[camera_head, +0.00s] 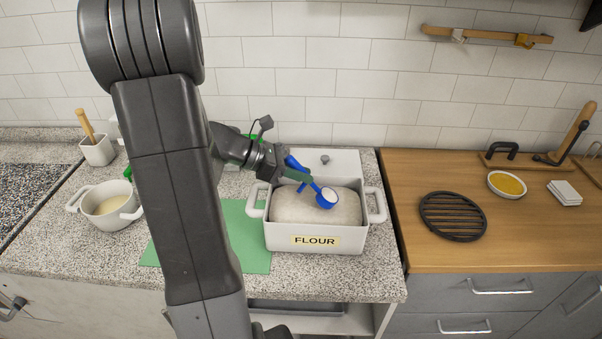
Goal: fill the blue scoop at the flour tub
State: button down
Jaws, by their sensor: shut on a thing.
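The blue scoop (327,198) is held over the flour tub, and its bowl shows white contents. My gripper (297,174) is shut on the scoop's handle at the upper left of the tub. The flour tub (280,238) is a white, two-handled box labelled FLOUR on the counter. A pale, rounded heap of flour (300,207) fills it. The scoop's bowl is over the right part of the heap. I cannot tell whether it touches the flour.
A white lid (340,162) with a knob is behind the tub. A green mat (250,258) lies under or beside it. A white pot (97,219) stands left. A black trivet (453,216) and yellow-filled bowl (507,184) are on the wooden counter right.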

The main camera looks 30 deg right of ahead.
aim_at(286, 159)
jog(key=shift+a+r+p, duration=0.15)
jog(key=shift+r+p, duration=0.9)
jog(key=shift+r, duration=0.35)
jog(key=shift+w+a+f+b, duration=0.15)
jog(key=shift+a+f+b, duration=0.1)
jog(key=shift+b, duration=0.1)
jog(key=a+h, duration=0.1)
jog(key=w+a+r+g+h, duration=0.1)
jog(key=shift+w+h, duration=0.1)
jog(key=shift+h, duration=0.2)
jog(key=shift+w+a+r+n+g+h, duration=0.1)
jog(key=shift+w+a+g+h, duration=0.15)
jog(key=shift+a+h, duration=0.15)
jog(key=shift+w+a+f+n+g+h, duration=0.1)
jog(key=shift+w+a+g+h, duration=0.1)
jog(key=shift+a+h, duration=0.2)
jog(key=shift+w+a+r+n+g+h, duration=0.15)
jog(key=shift+a+g+h, duration=0.15)
jog(key=shift+h, duration=0.2)
